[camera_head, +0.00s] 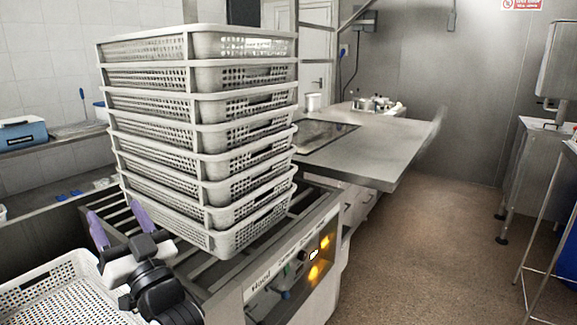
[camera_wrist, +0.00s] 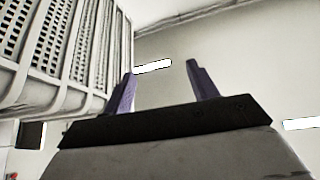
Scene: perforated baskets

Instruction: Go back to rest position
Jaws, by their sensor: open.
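My gripper (camera_head: 117,224) is at the lower left in the head view, with two purple fingers standing apart. It is open and nothing is between the fingers. In the wrist view my gripper (camera_wrist: 160,85) points up toward the wall and ceiling. The basket stack (camera_wrist: 75,50) rises on the left side of that view, close beside the left finger; whether they touch cannot be told there.
The stack stands on a metal roller conveyor (camera_head: 285,240) with a lit control panel. Another white basket (camera_head: 70,295) lies at the lower left, below my arm. A steel counter (camera_head: 375,150) is behind. Open floor (camera_head: 430,260) lies to the right, with a metal-legged table (camera_head: 545,200) at the far right.

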